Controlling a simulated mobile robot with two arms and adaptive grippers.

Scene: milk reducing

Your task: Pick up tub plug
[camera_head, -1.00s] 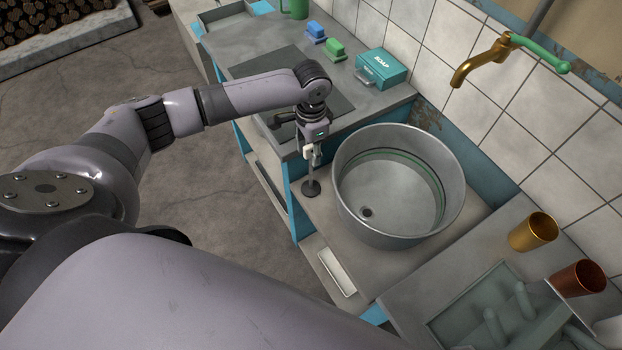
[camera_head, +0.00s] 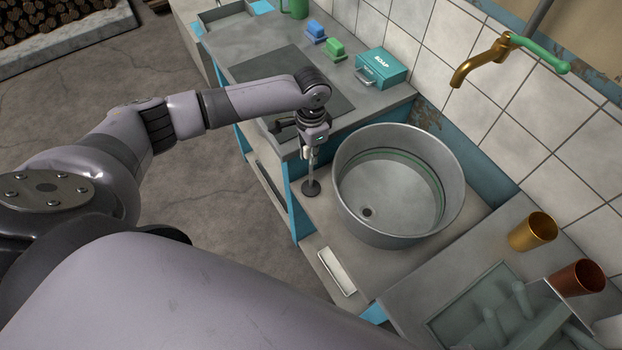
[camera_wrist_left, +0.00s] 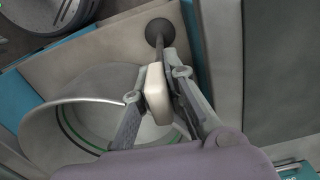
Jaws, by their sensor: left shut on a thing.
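The tub plug (camera_head: 311,188) has a dark round base and a thin upright stem. It is on the grey ledge to the left of the metal tub (camera_head: 355,215). My left gripper (camera_head: 311,152) is above the base, at the top of the stem. In the left wrist view, the left gripper (camera_wrist_left: 157,88) is shut on the plug's pale handle, with a finger on each side. The plug's dark base (camera_wrist_left: 159,32) shows beyond the fingers. I cannot tell whether the base still touches the ledge. My right gripper is not in view.
The tub's wall is close to the right of the plug. A grey counter (camera_head: 235,45) behind holds a teal soap box (camera_head: 381,68) and blue and green brushes. A brass tap (camera_head: 480,62) is on the tiled wall. Gold (camera_head: 533,232) and copper (camera_head: 577,279) cups stand at right.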

